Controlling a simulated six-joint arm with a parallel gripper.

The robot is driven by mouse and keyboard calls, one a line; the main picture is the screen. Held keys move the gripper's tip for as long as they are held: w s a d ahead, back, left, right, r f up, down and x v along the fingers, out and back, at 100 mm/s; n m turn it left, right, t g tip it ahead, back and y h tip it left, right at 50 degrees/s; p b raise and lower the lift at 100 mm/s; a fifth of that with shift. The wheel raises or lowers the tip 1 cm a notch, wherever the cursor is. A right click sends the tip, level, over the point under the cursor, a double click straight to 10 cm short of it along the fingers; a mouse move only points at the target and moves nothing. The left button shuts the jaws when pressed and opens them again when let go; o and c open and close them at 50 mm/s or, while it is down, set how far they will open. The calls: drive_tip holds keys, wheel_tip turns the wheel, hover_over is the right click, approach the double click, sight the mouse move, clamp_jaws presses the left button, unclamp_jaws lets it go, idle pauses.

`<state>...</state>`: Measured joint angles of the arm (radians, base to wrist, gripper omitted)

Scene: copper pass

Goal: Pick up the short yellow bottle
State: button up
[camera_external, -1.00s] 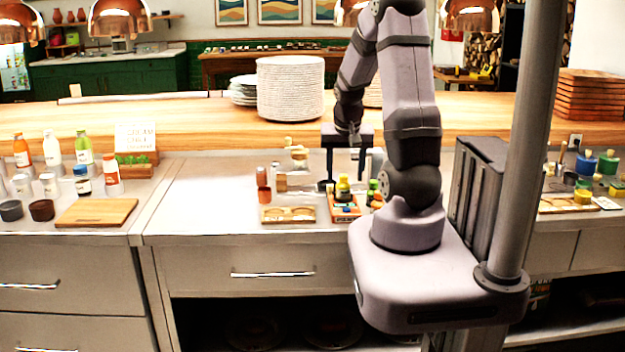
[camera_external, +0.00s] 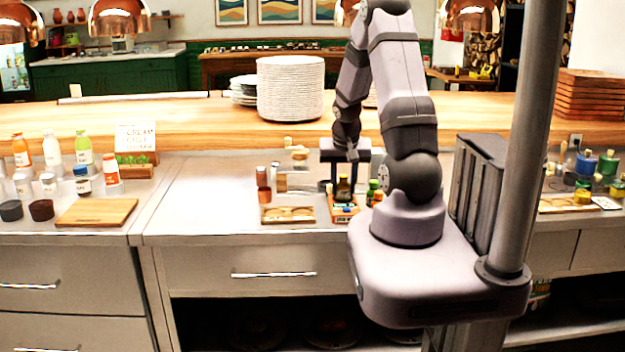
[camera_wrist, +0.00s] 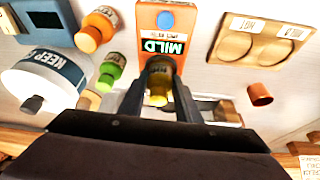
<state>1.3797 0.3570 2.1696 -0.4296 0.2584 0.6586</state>
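In the wrist view the bottle (camera_wrist: 160,78) is between my two dark fingers, below the "MILD" label. My gripper (camera_external: 344,183) points down over it, with one finger on each side. In the wrist view my gripper (camera_wrist: 160,90) has its fingers close against the bottle's sides, with no clear gap. The bottle's lower part is partly hidden by the fingers and the view angle.
A green-capped bottle (camera_wrist: 112,70) and an orange-capped bottle (camera_wrist: 97,28) stand close by on the left in the wrist view.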

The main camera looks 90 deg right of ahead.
sight(343, 177)
drive_tip(key=shift+c, duration=0.4)
wheel_tip(343, 177, up, 10)
drive_tip(key=shift+b, duration=0.4)
drive_tip(key=w+a+f+n+t, duration=0.1)
drive_tip(key=w+a+n, duration=0.1)
drive_tip(key=w, duration=0.7)
drive_tip(key=w+a+n, duration=0.2)
drive_tip(key=w, duration=0.7)
drive_tip(key=shift+w+a+f+t+b, duration=0.15)
drive_tip(key=shift+w+f+t+b, duration=0.15)
drive_tip(key=shift+f+t+b, duration=0.15)
drive_tip(key=shift+a+f+p, duration=0.1)
drive_tip(key=shift+f+p, duration=0.45)
drive_tip(key=shift+f, duration=4.4)
